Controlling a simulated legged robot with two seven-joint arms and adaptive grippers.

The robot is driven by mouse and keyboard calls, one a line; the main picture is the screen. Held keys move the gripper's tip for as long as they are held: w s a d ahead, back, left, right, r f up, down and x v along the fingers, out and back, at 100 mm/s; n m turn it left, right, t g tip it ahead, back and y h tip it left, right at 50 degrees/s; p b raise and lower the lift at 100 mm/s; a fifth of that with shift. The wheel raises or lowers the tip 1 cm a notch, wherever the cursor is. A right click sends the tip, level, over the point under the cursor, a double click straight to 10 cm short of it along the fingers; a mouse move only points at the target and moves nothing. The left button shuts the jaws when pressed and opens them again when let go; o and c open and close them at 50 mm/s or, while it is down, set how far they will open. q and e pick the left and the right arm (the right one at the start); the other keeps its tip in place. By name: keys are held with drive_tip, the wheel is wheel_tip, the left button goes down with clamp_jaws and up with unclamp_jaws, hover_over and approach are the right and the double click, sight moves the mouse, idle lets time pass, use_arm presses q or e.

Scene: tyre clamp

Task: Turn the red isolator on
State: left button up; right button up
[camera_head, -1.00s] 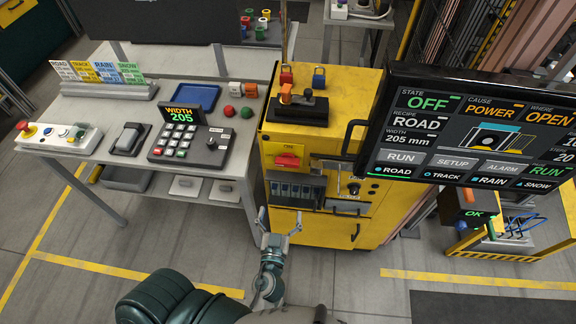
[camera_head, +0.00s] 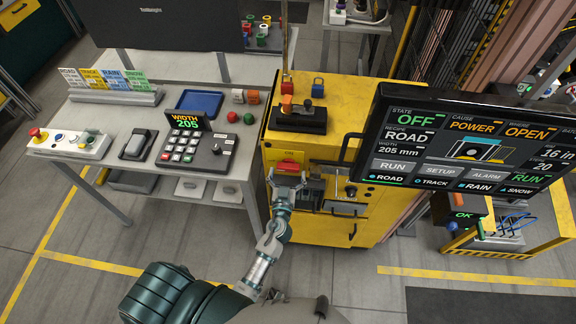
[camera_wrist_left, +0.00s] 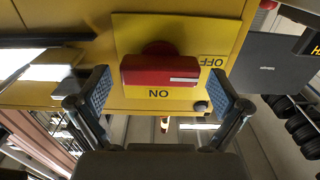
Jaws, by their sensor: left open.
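The red isolator (camera_head: 289,167) is on the yellow cabinet's front in the head view. In the left wrist view the red isolator handle (camera_wrist_left: 160,71) lies crosswise on a yellow plate (camera_wrist_left: 135,28). That view is upside down: the ON label is below the handle and OFF is at its right. A white mark on the handle's right part points toward OFF. My left gripper (camera_head: 287,181) is open just in front of the isolator. In the wrist view its blue-padded fingers (camera_wrist_left: 159,93) stand either side of the handle, with no clear contact. My right gripper is not in view.
The yellow cabinet (camera_head: 345,95) carries a black lever block (camera_head: 299,117) and padlocks on top. A monitor (camera_head: 465,140) at the right reads State OFF, Cause POWER. A keypad table (camera_head: 95,115) stands at the left.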

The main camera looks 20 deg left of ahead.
use_arm(q)
drive_tip(key=shift+x, duration=0.95)
drive_tip(key=c, duration=1)
